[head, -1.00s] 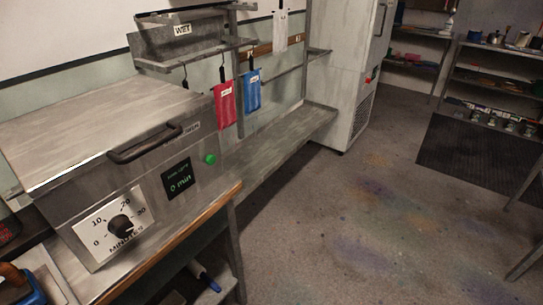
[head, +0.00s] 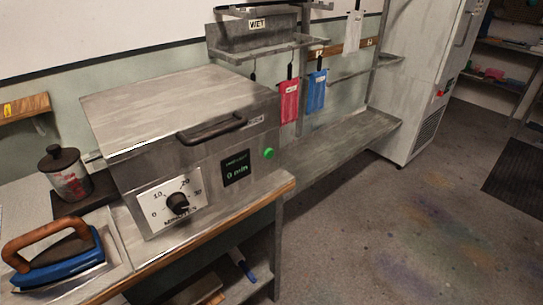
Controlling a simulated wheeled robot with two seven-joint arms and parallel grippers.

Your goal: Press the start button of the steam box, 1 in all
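The steam box (head: 190,140) is a grey metal box with a closed lid and a dark bar handle (head: 212,129). It stands on the wood-edged bench in the middle left of the head view. Its round green start button (head: 269,153) is on the front face at the right. Left of the button a dark display (head: 236,168) reads 0 min. A black minutes knob (head: 177,203) sits on a white dial plate. Neither of my grippers is in view.
A blue iron with a wooden handle (head: 57,258) and a lidded pot (head: 65,175) stand left of the steam box. Red (head: 289,101) and blue (head: 316,91) tagged cloths hang behind it. A tall grey cabinet (head: 425,80) stands at the back right. The floor (head: 380,220) at right is clear.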

